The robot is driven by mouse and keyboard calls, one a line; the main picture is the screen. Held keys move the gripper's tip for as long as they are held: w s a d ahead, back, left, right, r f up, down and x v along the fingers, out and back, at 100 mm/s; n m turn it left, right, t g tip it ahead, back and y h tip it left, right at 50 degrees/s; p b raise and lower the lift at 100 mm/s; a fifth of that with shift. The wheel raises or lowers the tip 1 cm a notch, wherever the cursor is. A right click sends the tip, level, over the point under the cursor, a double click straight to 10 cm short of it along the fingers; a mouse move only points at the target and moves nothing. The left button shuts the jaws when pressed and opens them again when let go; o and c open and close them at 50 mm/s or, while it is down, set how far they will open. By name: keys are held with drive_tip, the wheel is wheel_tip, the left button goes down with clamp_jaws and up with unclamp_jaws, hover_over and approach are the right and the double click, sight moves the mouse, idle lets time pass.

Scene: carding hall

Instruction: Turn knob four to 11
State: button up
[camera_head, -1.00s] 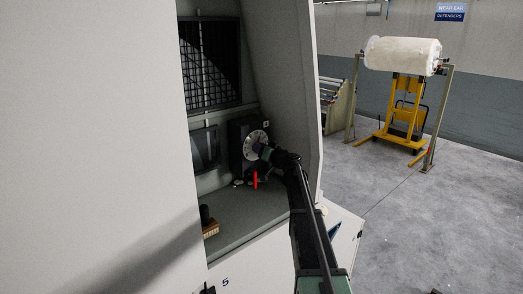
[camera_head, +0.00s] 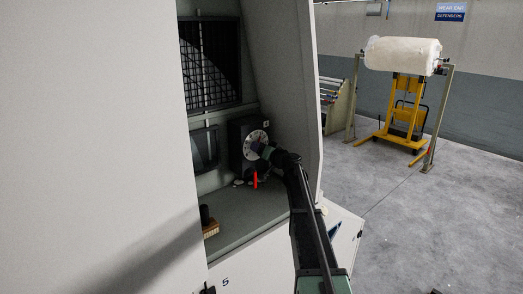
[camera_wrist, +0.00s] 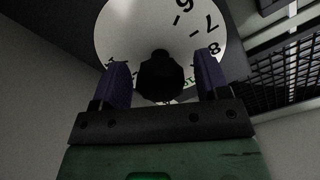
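The dial (camera_head: 248,144) is a white disc with black numerals on a dark box (camera_head: 236,138) inside the machine's recess. In the wrist view the dial (camera_wrist: 134,31) shows upside-down numerals, among them 7 and 8; its lower part is hidden or dark. A black knob (camera_wrist: 160,78) stands at its middle. My gripper (camera_wrist: 163,80) has its two purple fingers on either side of the knob, with a visible gap on each side. In the head view my gripper (camera_head: 262,150) reaches the dial from the right and hides the knob. I cannot read which setting the knob points at.
A red item (camera_head: 255,180) is just below the gripper. A brush (camera_head: 210,229) lies on the recess floor at front left. The recess's right wall (camera_head: 293,70) is close to my arm. A white roll (camera_head: 402,54) on a stand is far off at right.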

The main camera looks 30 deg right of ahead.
drive_tip(key=shift+s, duration=0.1)
drive_tip(key=v, duration=1)
drive_tip(key=shift+s, duration=0.3)
drive_tip(key=shift+d, duration=0.1)
drive_tip(key=s+a+f+n+g+h+b, duration=0.1)
drive_tip(key=s+a+f+g+b, duration=0.4)
drive_tip(key=s+a+f, duration=0.8)
drive_tip(key=s+a+f+n+g+h+b, duration=0.2)
drive_tip(key=s+a+f+g, duration=1)
drive_tip(key=s+a, duration=0.6)
drive_tip(key=shift+s+f+h+b, duration=0.7)
drive_tip(key=shift+s+f+b, duration=0.3)
drive_tip(key=shift+s+b, duration=0.4)
